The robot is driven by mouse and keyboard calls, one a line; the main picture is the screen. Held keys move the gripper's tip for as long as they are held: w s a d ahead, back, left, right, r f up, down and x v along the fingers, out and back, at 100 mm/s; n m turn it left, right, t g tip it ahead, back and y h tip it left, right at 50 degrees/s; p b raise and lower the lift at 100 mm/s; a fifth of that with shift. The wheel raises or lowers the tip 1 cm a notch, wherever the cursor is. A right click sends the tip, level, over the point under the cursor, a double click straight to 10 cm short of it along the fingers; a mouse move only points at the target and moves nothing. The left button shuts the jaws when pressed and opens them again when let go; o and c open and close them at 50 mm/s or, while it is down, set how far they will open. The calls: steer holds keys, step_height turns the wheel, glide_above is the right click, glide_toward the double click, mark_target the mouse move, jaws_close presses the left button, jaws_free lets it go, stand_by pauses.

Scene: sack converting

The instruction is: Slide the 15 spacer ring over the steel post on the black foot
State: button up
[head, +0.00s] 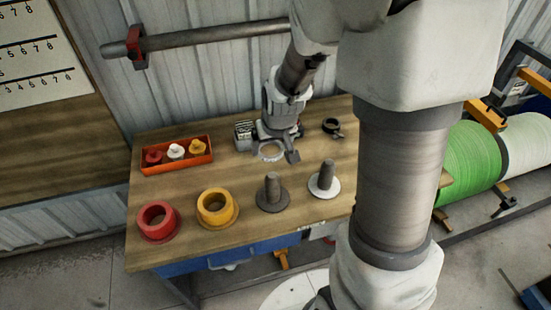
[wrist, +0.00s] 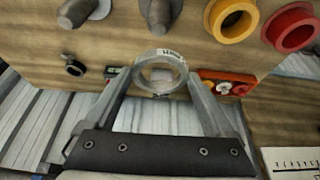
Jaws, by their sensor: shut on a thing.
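My gripper (head: 272,152) is shut on a pale grey ring (head: 262,157), with its fingers on either side of it. The wrist view shows the ring (wrist: 160,54) with an open bore and a label too small to read. The steel post (head: 272,184) rises upright from the black foot (head: 280,205), nearer the table's front edge than the ring. The ring is behind this post and apart from it. The wrist view shows the post (wrist: 160,12) beyond the ring, cut by the top edge. I cannot tell how high the ring is above the table.
A similar post on a white foot (head: 331,190) stands right of the black foot. A yellow ring (head: 214,215) and a red ring (head: 144,225) stand to its left. An orange tray (head: 178,168) with small parts lies back left. A black clamp (head: 332,126) lies back right.

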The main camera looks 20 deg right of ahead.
steer(key=b, duration=0.4)
glide_above(274, 189)
steer(key=w, duration=0.2)
steer(key=f, duration=0.4)
steer(key=shift+s+d+f, duration=0.1)
steer(key=shift+s+f, duration=0.15)
steer(key=shift+f, duration=0.15)
steer(key=shift+s+f+b, duration=0.1)
steer(key=shift+b, duration=0.25)
steer(key=shift+f, duration=0.15)
steer(key=shift+f+b, duration=6.8)
steer(key=shift+f, duration=0.45)
steer(key=o, duration=1.3)
steer(key=p+v, duration=0.4)
steer(key=v, duration=1.3)
steer(key=shift+r, duration=0.25)
